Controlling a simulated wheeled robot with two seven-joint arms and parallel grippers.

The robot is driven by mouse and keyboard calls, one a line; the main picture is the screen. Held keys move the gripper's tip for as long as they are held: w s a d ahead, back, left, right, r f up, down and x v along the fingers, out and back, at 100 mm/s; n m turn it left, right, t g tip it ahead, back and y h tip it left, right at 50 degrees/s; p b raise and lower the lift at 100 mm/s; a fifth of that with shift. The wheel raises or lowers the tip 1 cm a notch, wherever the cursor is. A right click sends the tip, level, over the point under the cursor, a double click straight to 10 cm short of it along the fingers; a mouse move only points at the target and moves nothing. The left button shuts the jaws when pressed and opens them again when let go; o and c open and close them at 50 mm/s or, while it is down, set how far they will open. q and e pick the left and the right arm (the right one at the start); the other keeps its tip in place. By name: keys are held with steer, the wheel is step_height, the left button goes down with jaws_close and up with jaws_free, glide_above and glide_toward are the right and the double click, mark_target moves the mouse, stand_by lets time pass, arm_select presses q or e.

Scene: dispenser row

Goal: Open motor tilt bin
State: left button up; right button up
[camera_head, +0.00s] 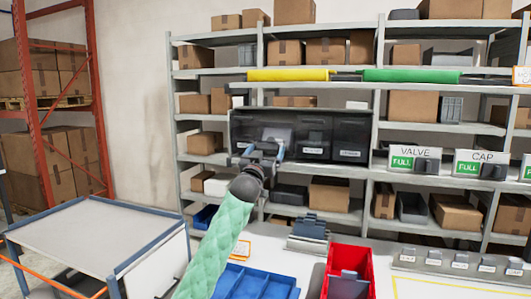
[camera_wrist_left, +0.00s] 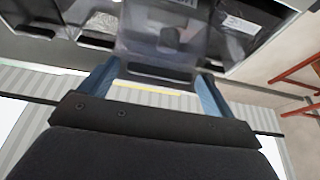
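A unit of dark, see-through tilt bins (camera_head: 342,138) is mounted at the front of the shelving. The labels on its middle and right bins are too small to read. My left gripper (camera_head: 264,150) is in front of the left part of the unit and covers the label area there. In the left wrist view my left gripper (camera_wrist_left: 153,88) is open, its two blue fingers wide apart. A clear bin front with a dark grip strip (camera_wrist_left: 160,70) shows between and just beyond the fingertips; I cannot tell whether they touch it. My right gripper is not in view.
Dispensers labelled VALVE (camera_head: 414,160) and CAP (camera_head: 482,163) stand to the right. A red bin (camera_head: 337,257) and blue tray (camera_head: 256,284) sit on the table below. A grey cart (camera_head: 95,235) stands at left. Yellow (camera_head: 290,75) and green (camera_head: 410,76) rolls hang above.

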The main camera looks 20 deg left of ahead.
arm_select(q)
steer(key=c, duration=1.2)
steer(key=shift+r, duration=0.25)
steer(key=shift+w+r, duration=0.4)
steer(key=shift+r, duration=0.25)
steer(key=o, duration=1)
steer(key=shift+c, duration=0.2)
steer(key=o, duration=0.3)
steer(key=shift+o, duration=0.7)
steer(key=shift+s, duration=0.1)
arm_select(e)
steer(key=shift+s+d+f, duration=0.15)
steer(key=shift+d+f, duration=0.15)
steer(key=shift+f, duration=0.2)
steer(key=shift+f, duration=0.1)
